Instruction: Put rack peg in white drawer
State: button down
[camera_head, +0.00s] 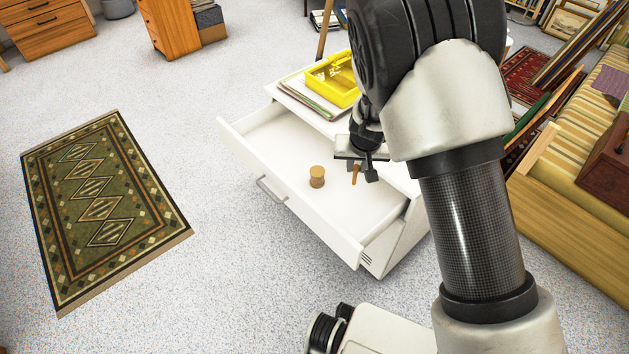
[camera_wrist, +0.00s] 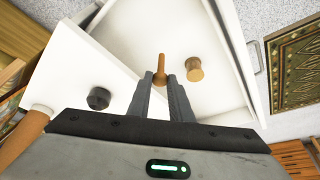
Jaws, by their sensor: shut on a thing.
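The white drawer (camera_head: 260,150) is pulled open from a white cabinet, and its inside shows in the wrist view (camera_wrist: 140,25). My gripper (camera_head: 362,170) is over the drawer's right part. In the wrist view my gripper (camera_wrist: 167,80) is shut on the rack peg (camera_wrist: 161,66), a slim brown wooden peg whose end shows between the fingertips. The peg also shows below the fingers in the head view (camera_head: 355,175). I cannot tell whether it touches the drawer floor. A wooden spool-shaped piece (camera_head: 317,177) stands in the drawer beside it, apart from the gripper.
A yellow tray (camera_head: 340,75) and papers (camera_head: 305,97) lie on the cabinet top. A black knob-like thing (camera_wrist: 98,98) shows on a white surface in the wrist view. A striped couch (camera_head: 570,155) stands at right. Open floor and a green rug (camera_head: 100,205) lie left.

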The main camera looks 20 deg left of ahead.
jog(key=shift+s+a+f+b, duration=0.1)
jog(key=shift+a+f+b, duration=0.4)
jog(key=shift+f, duration=1.45)
jog(key=shift+a+f+b, duration=0.1)
jog(key=shift+f+b, duration=0.7)
jog(key=shift+f, duration=1.2)
jog(key=shift+s+a+f+b, duration=0.2)
jog(key=shift+f+b, duration=0.45)
jog(key=shift+f, duration=1.3)
jog(key=shift+w, duration=0.15)
jog(key=shift+f, duration=0.15)
jog(key=c, duration=2)
grip_release()
jog(key=shift+f, duration=0.1)
jog(key=shift+c, duration=0.2)
jog(key=o, duration=0.4)
